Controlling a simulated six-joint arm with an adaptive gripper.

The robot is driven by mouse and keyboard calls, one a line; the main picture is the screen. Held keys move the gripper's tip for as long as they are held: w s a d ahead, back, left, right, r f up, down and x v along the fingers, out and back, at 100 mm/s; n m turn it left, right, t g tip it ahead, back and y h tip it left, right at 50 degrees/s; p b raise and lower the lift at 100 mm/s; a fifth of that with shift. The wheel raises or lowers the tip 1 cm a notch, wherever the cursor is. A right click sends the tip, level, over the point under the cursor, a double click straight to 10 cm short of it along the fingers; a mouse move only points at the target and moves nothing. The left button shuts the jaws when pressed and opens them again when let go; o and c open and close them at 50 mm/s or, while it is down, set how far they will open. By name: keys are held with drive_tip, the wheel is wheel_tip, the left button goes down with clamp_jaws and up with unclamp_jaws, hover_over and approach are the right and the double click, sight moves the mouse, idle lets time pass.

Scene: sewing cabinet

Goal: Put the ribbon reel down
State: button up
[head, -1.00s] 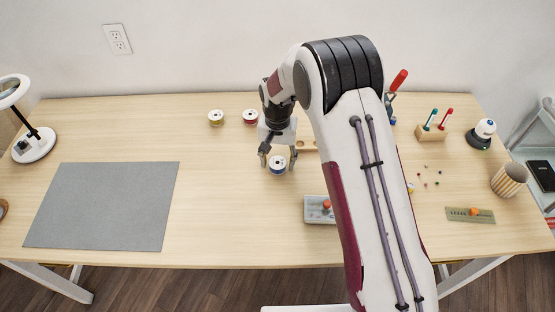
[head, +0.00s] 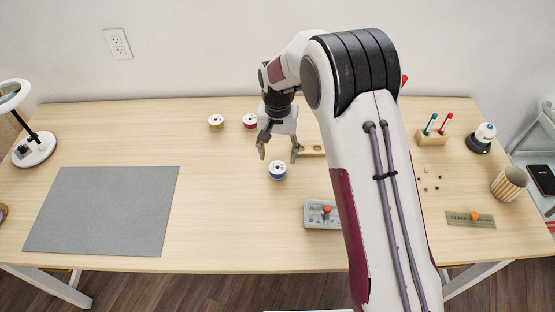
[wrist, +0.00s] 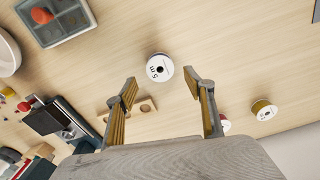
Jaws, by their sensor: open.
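A ribbon reel (head: 278,170) with a white top and a blue band stands upright on the wooden table, near the middle. It also shows in the wrist view (wrist: 160,68), with "5 m" on its white face. My gripper (head: 278,154) is open and empty above and a little behind the reel, apart from it. In the wrist view the reel lies beyond the two spread fingertips (wrist: 161,78), between them in the picture.
A yellow reel (head: 216,121) and a red reel (head: 250,121) stand at the back. A wooden holder with holes (head: 312,151) is right of the reel. A grey box with an orange knob (head: 315,221) is in front. A grey mat (head: 100,210) lies left.

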drive_tip(key=shift+r, duration=1.05)
drive_tip(key=s+d+r+t, duration=0.1)
drive_tip(key=s+d+r, duration=0.45)
drive_tip(key=r, duration=0.45)
drive_tip(key=s+d+r+t, duration=0.2)
drive_tip(key=s+d+r, duration=0.3)
drive_tip(key=r, duration=0.5)
drive_tip(key=s+d+r+n+t, duration=0.1)
drive_tip(key=s+d+r, duration=0.1)
drive_tip(key=s, duration=0.9)
drive_tip(key=s+d+r+n+t, duration=0.1)
drive_tip(key=s+d, duration=0.2)
drive_tip(key=s, duration=0.8)
drive_tip(key=shift+s+d+r+t, duration=0.25)
drive_tip(key=shift+s+r+t, duration=0.05)
drive_tip(key=shift+s+r, duration=0.1)
drive_tip(key=shift+o, duration=0.6)
